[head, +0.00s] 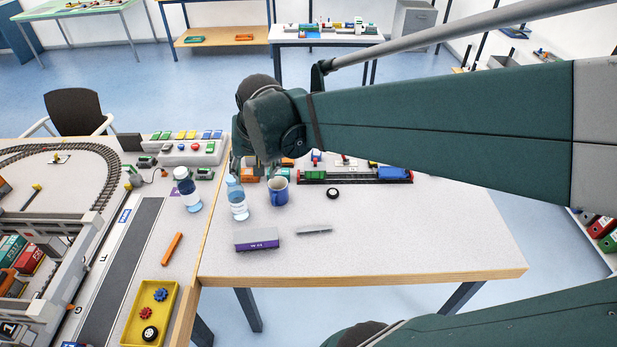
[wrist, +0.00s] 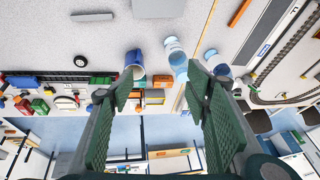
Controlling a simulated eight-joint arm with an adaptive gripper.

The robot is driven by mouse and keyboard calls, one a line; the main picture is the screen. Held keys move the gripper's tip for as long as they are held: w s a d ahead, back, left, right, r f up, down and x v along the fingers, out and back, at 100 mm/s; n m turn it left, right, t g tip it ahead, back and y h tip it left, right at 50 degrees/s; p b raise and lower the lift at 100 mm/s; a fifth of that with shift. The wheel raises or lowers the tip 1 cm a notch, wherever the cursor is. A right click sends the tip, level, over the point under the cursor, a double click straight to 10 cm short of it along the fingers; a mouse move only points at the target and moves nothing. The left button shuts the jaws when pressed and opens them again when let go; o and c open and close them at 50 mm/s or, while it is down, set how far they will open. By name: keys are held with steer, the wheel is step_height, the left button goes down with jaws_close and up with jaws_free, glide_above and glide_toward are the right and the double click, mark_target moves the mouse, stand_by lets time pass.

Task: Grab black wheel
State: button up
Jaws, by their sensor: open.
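A small black wheel (head: 332,193) with a pale hub lies on the right-hand table, in front of the toy train. It also shows in the wrist view (wrist: 80,61), left of my gripper's fingers. My gripper (wrist: 158,72) is open and empty, its two green fingers spread wide apart. In the head view it hangs near the bottles and mug, to the left of the wheel, partly hidden by my own arm. Another black wheel (head: 150,333) lies in the yellow tray (head: 126,331) at lower left.
A blue mug (head: 278,191) and a water bottle (head: 237,199) stand between my gripper and the wheel's side of the table. The table's right front is clear.

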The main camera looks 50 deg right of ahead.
steer(key=w+d+f+m+g+b, duration=0.1)
steer(key=w+d+f+m, duration=0.15)
steer(key=d+f, duration=0.4)
steer(key=w+d+f+m+g, duration=0.1)
steer(key=d+f+m, duration=0.25)
steer(key=d, duration=0.65)
steer(key=m+g+y+b, duration=0.1)
steer(key=m+g+b, duration=0.1)
steer(key=m, duration=0.5)
glide_toward(333, 192)
steer(key=shift+w+f, duration=0.1)
steer(key=shift+w, duration=0.3)
steer(key=shift+s+d+f, duration=0.15)
steer(key=shift+d+f, duration=0.1)
steer(key=shift+f, duration=1.3)
steer(key=shift+s+a+f+b, duration=0.15)
steer(key=shift+f+b, duration=0.45)
steer(key=shift+f, duration=2)
